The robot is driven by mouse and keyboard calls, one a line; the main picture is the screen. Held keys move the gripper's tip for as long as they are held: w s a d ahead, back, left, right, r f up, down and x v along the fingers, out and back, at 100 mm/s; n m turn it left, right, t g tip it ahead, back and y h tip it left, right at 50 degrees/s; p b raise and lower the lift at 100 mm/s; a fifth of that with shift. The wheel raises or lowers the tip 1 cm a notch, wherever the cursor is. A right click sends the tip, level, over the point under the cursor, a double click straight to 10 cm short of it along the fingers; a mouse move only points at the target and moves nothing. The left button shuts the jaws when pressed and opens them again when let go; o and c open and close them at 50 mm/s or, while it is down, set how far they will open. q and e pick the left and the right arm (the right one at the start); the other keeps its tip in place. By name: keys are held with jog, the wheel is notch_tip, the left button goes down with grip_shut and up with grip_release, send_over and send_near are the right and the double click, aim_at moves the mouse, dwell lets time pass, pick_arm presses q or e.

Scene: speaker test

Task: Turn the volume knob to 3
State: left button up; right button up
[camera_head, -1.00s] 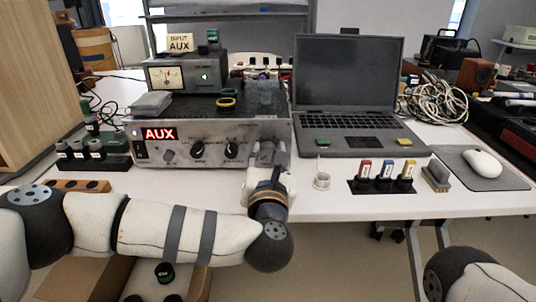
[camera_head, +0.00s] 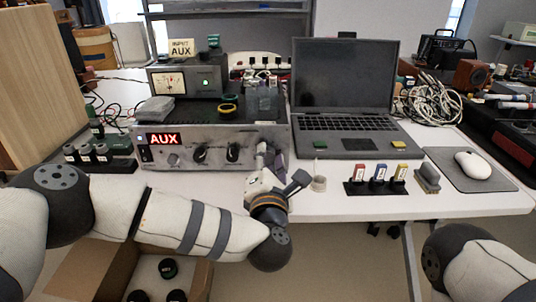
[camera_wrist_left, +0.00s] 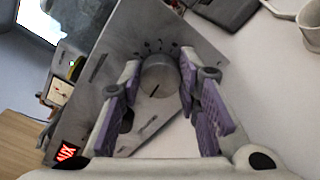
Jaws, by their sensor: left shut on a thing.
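The amplifier (camera_head: 215,166) has a silver front with a lit red AUX display. My left gripper (camera_head: 265,156) is at the right end of this front. In the left wrist view, the round grey volume knob (camera_wrist_left: 159,75) sits between the purple pads of my left gripper (camera_wrist_left: 160,92), which is shut on it. A dark pointer line on the knob runs toward the picture's lower left. Marks and digits ring the knob's far side, too small to read surely. In the head view the gripper hides this knob. My right gripper is out of view.
Two black knobs (camera_head: 233,152) are left of the gripper. An open laptop (camera_head: 345,140) stands to the right. An open box (camera_head: 125,262) is below the table.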

pick_arm(q)
jog(key=m+p, duration=0.1)
jog(key=m, duration=0.4)
jog(key=shift+r+p, duration=0.1)
jog(key=shift+p, duration=0.3)
jog(key=shift+f+m+p, duration=0.2)
jog(key=shift+m+p, duration=0.2)
jog(key=shift+m, duration=1.2)
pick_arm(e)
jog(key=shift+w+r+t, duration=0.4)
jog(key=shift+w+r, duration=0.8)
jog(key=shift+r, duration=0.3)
pick_arm(q)
jog(key=shift+f, duration=0.1)
jog(key=o, duration=1.1)
jog(key=shift+o, duration=0.2)
jog(key=s, duration=1.2)
